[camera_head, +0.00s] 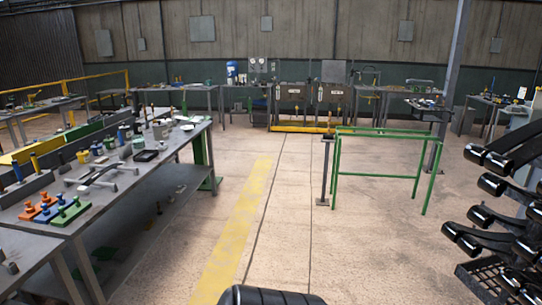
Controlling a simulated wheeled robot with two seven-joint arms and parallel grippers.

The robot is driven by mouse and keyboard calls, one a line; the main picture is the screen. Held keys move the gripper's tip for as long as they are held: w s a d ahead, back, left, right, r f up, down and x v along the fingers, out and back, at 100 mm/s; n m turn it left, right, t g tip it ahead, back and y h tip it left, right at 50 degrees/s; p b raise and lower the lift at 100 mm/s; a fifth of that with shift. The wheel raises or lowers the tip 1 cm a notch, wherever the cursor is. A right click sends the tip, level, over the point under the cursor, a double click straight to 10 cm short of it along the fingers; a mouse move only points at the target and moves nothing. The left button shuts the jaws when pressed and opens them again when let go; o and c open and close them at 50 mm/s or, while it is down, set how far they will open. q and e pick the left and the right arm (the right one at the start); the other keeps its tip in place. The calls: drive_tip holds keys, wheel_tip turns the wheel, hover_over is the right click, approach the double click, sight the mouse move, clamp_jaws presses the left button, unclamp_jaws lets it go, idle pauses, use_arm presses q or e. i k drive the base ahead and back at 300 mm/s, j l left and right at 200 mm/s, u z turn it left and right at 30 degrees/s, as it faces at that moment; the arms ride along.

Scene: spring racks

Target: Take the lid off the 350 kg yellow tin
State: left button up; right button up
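Small tins and parts stand in a crowd on the long grey workbench (150,172) at the left. A small yellow item (97,149) among them may be a yellow tin, but it is too small to tell its shape, any lid or a 350 kg mark. Neither of my grippers shows in this view, so nothing is seen near or touching the items.
Orange, blue and green pegged blocks (50,209) sit at the bench's near end. A green frame (384,175) stands right of centre. A rack of black cylinders (505,215) stands at the right. The floor (290,215) between them is mostly clear.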

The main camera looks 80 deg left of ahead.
sight(82, 152)
drive_tip(key=j+u, duration=0.15)
drive_tip(key=u, duration=1.65)
drive_tip(key=i+j+u, duration=0.1)
drive_tip(key=j+u, duration=0.15)
drive_tip(key=u, duration=0.2)
drive_tip(key=i+j+u, duration=0.1)
drive_tip(key=u, duration=0.35)
drive_tip(key=i+j+u, duration=0.2)
drive_tip(key=u, duration=0.25)
drive_tip(key=i+j+u, duration=0.15)
drive_tip(key=u, duration=0.3)
drive_tip(key=i+l+u, duration=0.15)
drive_tip(key=i+u, duration=0.35)
drive_tip(key=i, duration=0.75)
drive_tip(key=i+l+u, duration=0.2)
drive_tip(key=i+l, duration=0.2)
drive_tip(key=l, duration=0.2)
drive_tip(key=i+l+u, duration=0.1)
drive_tip(key=l, duration=0.25)
drive_tip(key=i+l, duration=0.25)
drive_tip(key=i+l+u, duration=0.15)
drive_tip(key=l, duration=0.25)
drive_tip(key=i+l+u, duration=0.1)
drive_tip(key=l, duration=0.25)
drive_tip(key=i+l+u, duration=0.1)
drive_tip(key=l, duration=0.25)
drive_tip(key=i, duration=0.1)
